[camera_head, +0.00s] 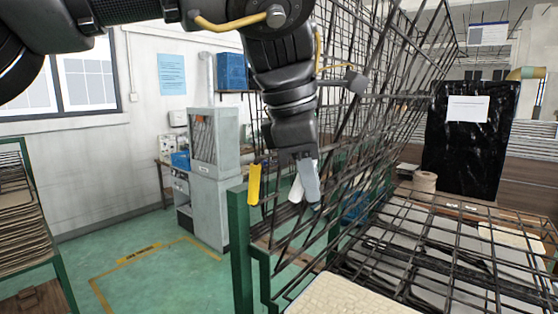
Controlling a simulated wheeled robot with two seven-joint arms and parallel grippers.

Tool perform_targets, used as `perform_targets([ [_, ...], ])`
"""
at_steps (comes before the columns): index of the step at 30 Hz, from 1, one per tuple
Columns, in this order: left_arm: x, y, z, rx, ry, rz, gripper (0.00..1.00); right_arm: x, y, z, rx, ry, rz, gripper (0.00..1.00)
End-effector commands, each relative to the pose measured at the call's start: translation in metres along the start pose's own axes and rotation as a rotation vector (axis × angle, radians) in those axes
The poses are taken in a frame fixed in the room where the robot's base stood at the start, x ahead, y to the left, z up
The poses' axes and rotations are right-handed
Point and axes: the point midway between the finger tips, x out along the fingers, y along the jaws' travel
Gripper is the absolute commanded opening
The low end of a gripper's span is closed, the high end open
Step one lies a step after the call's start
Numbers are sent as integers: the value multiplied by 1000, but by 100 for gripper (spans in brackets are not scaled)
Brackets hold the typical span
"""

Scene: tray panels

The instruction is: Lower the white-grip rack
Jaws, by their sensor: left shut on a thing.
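The white grip (296,188) shows beside the grey fingers of my left gripper (307,182), which is shut on it. The fingers hide part of the grip. The dark wire rack (345,125) stands raised and steeply tilted behind and right of my left gripper. Where the grip joins the rack is hard to make out. A yellow grip (254,184) is a little to the left, apart from the fingers. My right gripper is not in view.
Another wire rack (455,240) lies flat at lower right, over pale panels. A green post (239,250) stands below my left gripper. A grey cabinet (213,180) and a green-framed stack (22,210) stand further left. The green floor between them is clear.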

Motion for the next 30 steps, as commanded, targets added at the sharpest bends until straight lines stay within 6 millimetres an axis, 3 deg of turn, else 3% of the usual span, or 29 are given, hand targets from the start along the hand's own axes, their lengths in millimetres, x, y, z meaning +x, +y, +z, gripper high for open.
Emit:
perform_targets([
  [3, 23, -23, 24, 44, 105, 48, 0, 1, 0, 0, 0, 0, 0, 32],
  [9, 50, -46, 49, 84, 221, 118, 0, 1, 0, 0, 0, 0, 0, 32],
  [22, 57, -52, 55, 91, 254, 143, 0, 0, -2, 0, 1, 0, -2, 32],
  [23, 57, -52, 55, 91, 254, 143, 20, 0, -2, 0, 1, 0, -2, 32],
  [24, 57, -52, 55, 91, 254, 143, 25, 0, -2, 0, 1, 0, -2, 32],
  [27, 57, -52, 55, 91, 255, 142, 38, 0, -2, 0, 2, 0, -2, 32],
  [30, 57, -52, 55, 91, 255, 141, 39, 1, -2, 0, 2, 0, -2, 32],
])
